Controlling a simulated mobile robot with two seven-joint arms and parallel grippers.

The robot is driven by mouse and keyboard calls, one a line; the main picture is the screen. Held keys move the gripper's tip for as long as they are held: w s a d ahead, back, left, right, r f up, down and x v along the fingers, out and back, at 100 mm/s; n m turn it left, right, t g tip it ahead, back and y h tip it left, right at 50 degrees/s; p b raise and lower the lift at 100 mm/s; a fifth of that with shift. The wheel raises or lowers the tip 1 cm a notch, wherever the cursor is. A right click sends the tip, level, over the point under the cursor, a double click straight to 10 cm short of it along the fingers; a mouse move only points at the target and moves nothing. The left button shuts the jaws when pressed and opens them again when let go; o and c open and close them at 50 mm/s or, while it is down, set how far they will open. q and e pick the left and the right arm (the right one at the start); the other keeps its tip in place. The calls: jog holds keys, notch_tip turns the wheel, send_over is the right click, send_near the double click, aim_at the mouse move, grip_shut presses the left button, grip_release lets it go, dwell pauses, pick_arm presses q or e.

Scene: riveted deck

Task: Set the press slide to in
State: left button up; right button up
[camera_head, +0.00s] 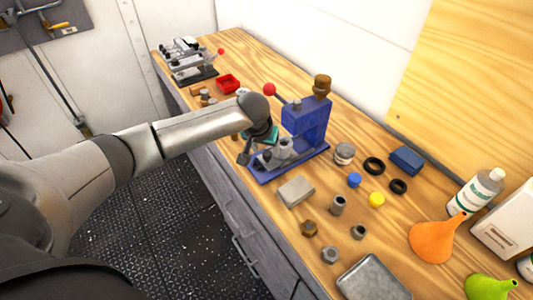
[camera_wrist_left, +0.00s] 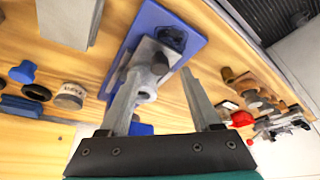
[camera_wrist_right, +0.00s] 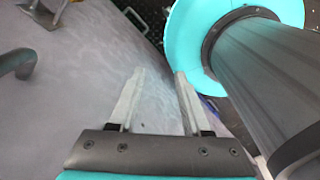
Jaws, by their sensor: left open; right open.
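The blue press (camera_head: 305,122) stands on the wooden bench, with a red ball lever and a brown knob on top. A grey slide (camera_head: 280,152) sits low on its blue base plate. My left gripper (camera_head: 256,154) is at the front of the press, beside the slide. In the left wrist view its fingers (camera_wrist_left: 163,72) are apart. The grey slide (camera_wrist_left: 148,62) shows near the tip of the left-hand finger, which partly covers it; contact cannot be told. My right gripper (camera_wrist_right: 160,75) is open and empty, away from the press.
A grey block (camera_head: 296,191), nuts, black rings, a blue box (camera_head: 406,160) and an orange funnel (camera_head: 435,240) lie right of the press. A red tray (camera_head: 228,84) and a clamp device (camera_head: 190,60) stand behind. A grey surface with a handle (camera_wrist_right: 18,62) is near my right gripper.

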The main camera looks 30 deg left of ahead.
pick_arm(q)
jog(key=shift+b+x, duration=0.3)
jog(key=shift+x, duration=1.1)
jog(key=shift+c, duration=0.3)
grip_shut()
